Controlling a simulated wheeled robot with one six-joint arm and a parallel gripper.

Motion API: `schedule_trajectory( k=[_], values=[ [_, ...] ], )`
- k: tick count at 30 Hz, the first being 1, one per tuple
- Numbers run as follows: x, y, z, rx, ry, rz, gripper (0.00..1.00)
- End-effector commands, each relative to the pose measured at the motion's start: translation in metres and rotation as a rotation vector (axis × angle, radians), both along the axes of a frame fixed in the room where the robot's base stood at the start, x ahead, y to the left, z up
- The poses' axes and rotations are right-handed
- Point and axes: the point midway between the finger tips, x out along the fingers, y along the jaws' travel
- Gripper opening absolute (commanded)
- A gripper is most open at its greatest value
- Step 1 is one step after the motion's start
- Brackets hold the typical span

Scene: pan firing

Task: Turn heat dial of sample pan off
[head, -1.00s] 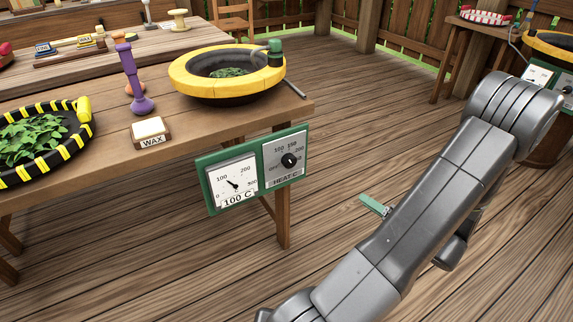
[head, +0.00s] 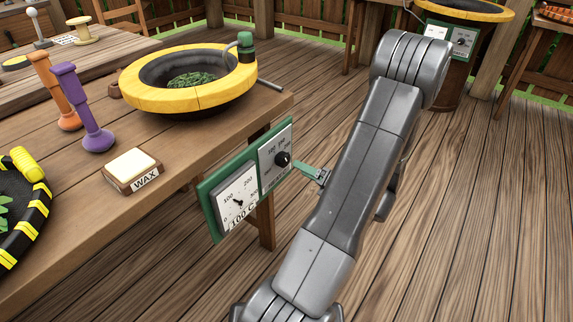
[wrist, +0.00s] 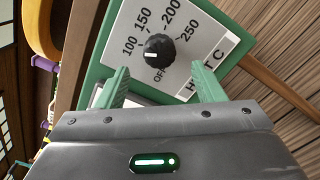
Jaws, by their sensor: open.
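The sample pan (head: 135,96) is a yellow-rimmed bowl of green leaves on the wooden table. Its green-framed panel (head: 207,222) hangs at the table's end, with a temperature gauge (head: 236,197) labelled 100 C and a black heat dial (head: 282,159). In the wrist view the dial (wrist: 159,50) has a white mark on its left side, toward 100; OFF is printed just below the knob. My gripper (wrist: 162,80) is open and empty, its green fingers apart below the dial, one to each side. In the head view my gripper (head: 303,167) is just right of the panel.
A wax block (head: 132,166), purple tool (head: 82,105), orange tool (head: 55,90) and black-and-yellow tray (head: 38,215) are on the table. Another yellow-rimmed pan with a similar panel (head: 447,40) stands at the back right. The plank floor to the right is clear.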

Motion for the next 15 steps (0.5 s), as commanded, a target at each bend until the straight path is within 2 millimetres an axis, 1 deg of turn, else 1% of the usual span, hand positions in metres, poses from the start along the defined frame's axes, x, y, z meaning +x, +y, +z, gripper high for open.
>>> schedule_trajectory(
  k=[1, 6, 10, 15],
  values=[
    [0.005, 0.01, -0.002, -0.001, 0.001, 0.005, 0.62],
    [0.022, 0.033, -0.002, -0.001, 0.0, 0.004, 0.62],
    [0.031, 0.045, -0.001, -0.001, -0.001, 0.004, 0.62],
    [0.037, 0.051, 0.0, 0.0, 0.0, 0.001, 0.62]
  ],
)
